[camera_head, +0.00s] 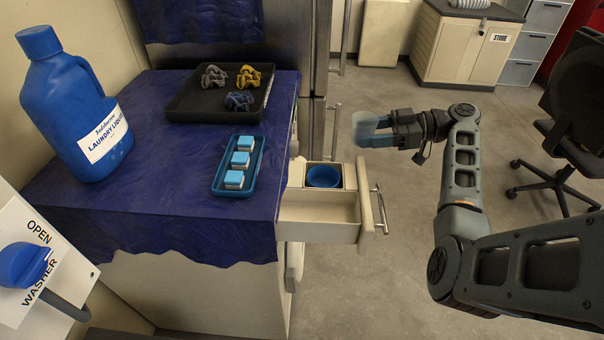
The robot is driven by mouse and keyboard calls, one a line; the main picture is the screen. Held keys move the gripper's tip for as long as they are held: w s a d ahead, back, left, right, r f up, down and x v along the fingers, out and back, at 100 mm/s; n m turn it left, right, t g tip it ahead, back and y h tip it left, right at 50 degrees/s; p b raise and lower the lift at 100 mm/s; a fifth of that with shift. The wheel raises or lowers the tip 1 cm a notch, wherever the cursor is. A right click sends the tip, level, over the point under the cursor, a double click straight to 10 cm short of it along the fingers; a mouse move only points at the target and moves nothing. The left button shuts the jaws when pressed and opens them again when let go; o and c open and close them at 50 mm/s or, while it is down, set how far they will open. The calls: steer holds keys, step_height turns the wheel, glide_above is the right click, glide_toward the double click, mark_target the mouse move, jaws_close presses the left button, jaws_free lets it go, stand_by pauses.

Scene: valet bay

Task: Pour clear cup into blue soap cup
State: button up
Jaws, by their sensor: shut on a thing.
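The clear cup (364,125) is a see-through, bluish cup. My gripper (385,130) is shut on it and holds it in the air, right of the table and the open drawer. The cup looks close to upright; its contents are hard to make out. The blue soap cup (323,177) is a round blue cup set in the back part of the open drawer (318,208). My gripper and the clear cup are up and to the right of it in the picture, apart from it.
A table with a dark blue cloth (180,150) bears a laundry liquid jug (75,105), a blue tray of cubes (220,186) and a black tray (185,105). A washer lever (25,265) is at lower left. An office chair (560,140) stands right. Floor between is clear.

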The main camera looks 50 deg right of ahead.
mark_target(355, 137)
steer(key=shift+w+a, duration=0.1)
steer(key=shift+w, duration=0.05)
steer(key=shift+r, duration=0.1)
steer(key=shift+a+r+n+g+h+p, duration=0.3)
steer(key=shift+a+n+g+h+p, duration=0.25)
steer(key=shift+p, duration=0.35)
steer(key=a+n+h+p, duration=0.1)
steer(key=a+n+g+h+p, duration=0.1)
steer(key=shift+w+a+r+h, duration=0.15)
steer(key=shift+a+r+h, duration=0.15)
steer(key=shift+r+h, duration=0.05)
steer(key=shift+w+a+f+n+g+h, duration=0.1)
steer(key=shift+a+n+g+h, duration=0.25)
steer(key=shift+a+h, duration=0.35)
steer(key=shift+a+f+n+h, duration=0.15)
steer(key=shift+f+n+h, duration=0.15)
steer(key=shift+f+h, duration=0.2)
steer(key=shift+r+n+g+h, duration=0.35)
steer(key=shift+r+h, duration=0.25)
steer(key=shift+h, duration=0.2)
steer(key=shift+a+r+n+h+b, duration=0.2)
steer(key=shift+r+n+h+b, duration=0.15)
steer(key=shift+h, duration=0.15)
